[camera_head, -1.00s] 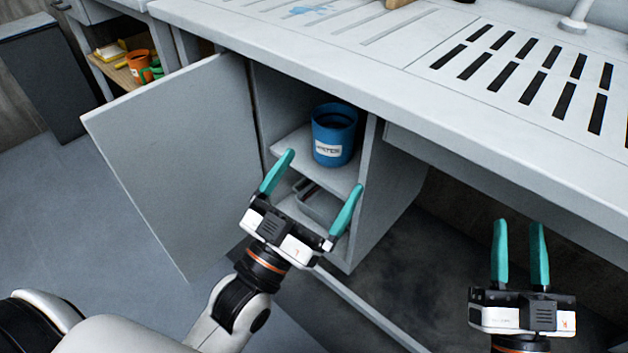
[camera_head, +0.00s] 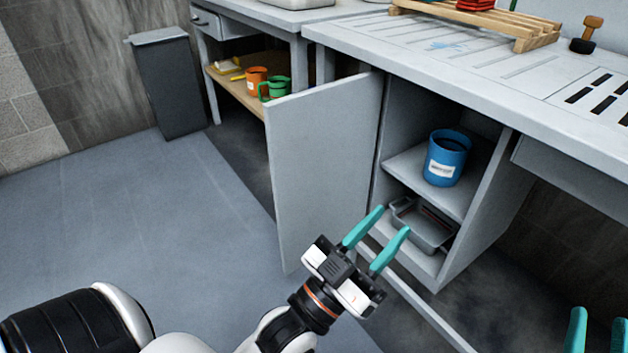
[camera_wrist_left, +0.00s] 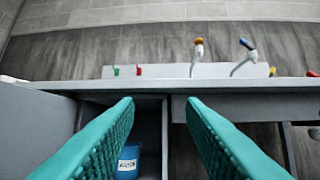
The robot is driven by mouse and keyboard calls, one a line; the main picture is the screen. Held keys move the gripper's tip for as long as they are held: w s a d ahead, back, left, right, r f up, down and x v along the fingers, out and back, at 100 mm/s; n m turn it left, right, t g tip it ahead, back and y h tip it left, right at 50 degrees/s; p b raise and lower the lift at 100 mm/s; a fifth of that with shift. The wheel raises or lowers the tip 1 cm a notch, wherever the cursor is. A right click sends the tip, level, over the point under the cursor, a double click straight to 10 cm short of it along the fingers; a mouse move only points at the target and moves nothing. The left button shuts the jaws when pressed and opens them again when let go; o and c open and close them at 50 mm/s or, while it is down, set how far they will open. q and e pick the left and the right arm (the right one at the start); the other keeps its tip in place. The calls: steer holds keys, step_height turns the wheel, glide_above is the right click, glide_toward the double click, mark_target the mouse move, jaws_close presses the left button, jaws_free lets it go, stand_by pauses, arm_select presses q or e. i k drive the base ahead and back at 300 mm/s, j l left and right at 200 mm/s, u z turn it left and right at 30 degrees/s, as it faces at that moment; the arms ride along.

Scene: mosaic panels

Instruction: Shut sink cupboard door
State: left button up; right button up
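The sink cupboard door (camera_head: 325,160) is a flat grey panel standing wide open at the left of the cupboard. The open cupboard (camera_head: 462,262) shows a blue pot (camera_head: 447,158) on its upper shelf and a grey tray (camera_head: 428,228) below. My left gripper (camera_head: 378,235) is open and empty, in front of the lower cupboard opening and right of the door, apparently not touching it. In the left wrist view, its teal fingers (camera_wrist_left: 160,130) are apart with the blue pot (camera_wrist_left: 128,163) beyond. My right gripper (camera_head: 596,335) is cut off at the bottom right; its two fingers are apart.
The worktop (camera_head: 480,65) overhangs the cupboard, with a wooden rack (camera_head: 480,22) and a brush (camera_head: 587,35) on it. A side table's shelf (camera_head: 243,95) holds orange and green mugs. A grey bin (camera_head: 172,85) stands at the left. The floor left of the door is clear.

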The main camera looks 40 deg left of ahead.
mark_target(321, 140)
steer(key=j+z, duration=0.15)
steer(key=j, duration=0.4)
steer(key=j+z, duration=0.15)
steer(key=j, duration=0.35)
steer(key=k+j+z, duration=0.15)
steer(key=j, duration=0.35)
steer(key=j+z, duration=0.15)
steer(key=j, duration=0.4)
steer(key=k+j+z, duration=0.15)
steer(key=j, duration=0.3)
steer(key=i+j+z, duration=0.15)
steer(key=j, duration=0.2)
steer(key=i+j+z, duration=0.1)
steer(key=j, duration=0.3)
steer(key=i+j+z, duration=0.15)
steer(key=j, duration=0.25)
steer(key=k+j+z, duration=0.1)
steer(key=k, duration=0.1)
